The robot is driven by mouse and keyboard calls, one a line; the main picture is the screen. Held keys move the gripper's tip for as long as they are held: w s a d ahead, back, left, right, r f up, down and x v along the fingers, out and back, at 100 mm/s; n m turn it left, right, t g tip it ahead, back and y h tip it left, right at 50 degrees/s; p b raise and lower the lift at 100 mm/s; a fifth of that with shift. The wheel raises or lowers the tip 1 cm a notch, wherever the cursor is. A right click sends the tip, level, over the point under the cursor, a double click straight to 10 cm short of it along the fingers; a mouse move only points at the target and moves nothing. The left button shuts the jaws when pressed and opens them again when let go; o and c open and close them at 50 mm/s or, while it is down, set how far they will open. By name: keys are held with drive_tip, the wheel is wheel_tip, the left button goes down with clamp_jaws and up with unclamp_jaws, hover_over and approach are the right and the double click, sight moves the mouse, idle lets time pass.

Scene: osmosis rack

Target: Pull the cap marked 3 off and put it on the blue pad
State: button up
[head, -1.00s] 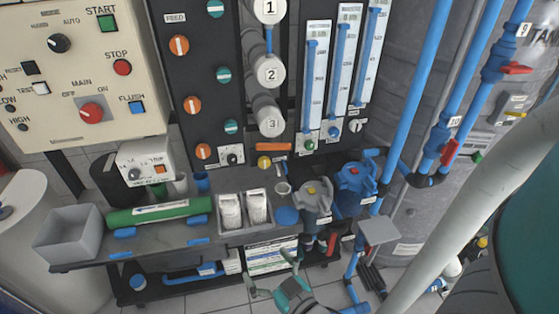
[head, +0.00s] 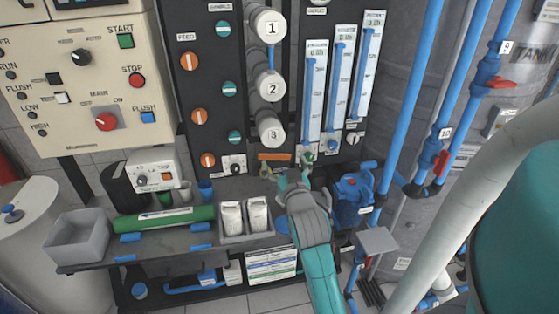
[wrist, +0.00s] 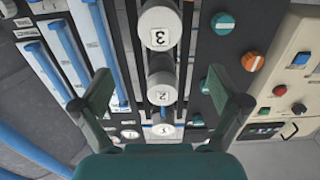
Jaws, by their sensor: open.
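The cap marked 3 (head: 271,133) is the lowest of three pale round caps in a column on the dark panel. In the wrist view the cap marked 3 (wrist: 160,27) is large and upside down near the top. My gripper (head: 287,168) is below the cap marked 3 in the head view, open and empty. In the wrist view the fingers of my gripper (wrist: 160,78) are spread wide, with the caps showing between them. The blue pad (head: 282,227) shows as a small blue patch on the bench, mostly hidden behind my arm.
The cap marked 2 (head: 269,87) and the cap marked 1 (head: 267,26) sit above. Flow tubes (head: 337,85) stand close on the right.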

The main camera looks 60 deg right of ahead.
sight(274, 138)
drive_tip(key=shift+x, duration=8)
drive_tip(key=c, duration=1.5)
drive_tip(key=shift+o, duration=0.2)
drive_tip(key=shift+a, duration=0.2)
drive_tip(key=shift+v, duration=2.1)
drive_tip(key=shift+s, duration=0.1)
drive_tip(key=v, duration=0.7)
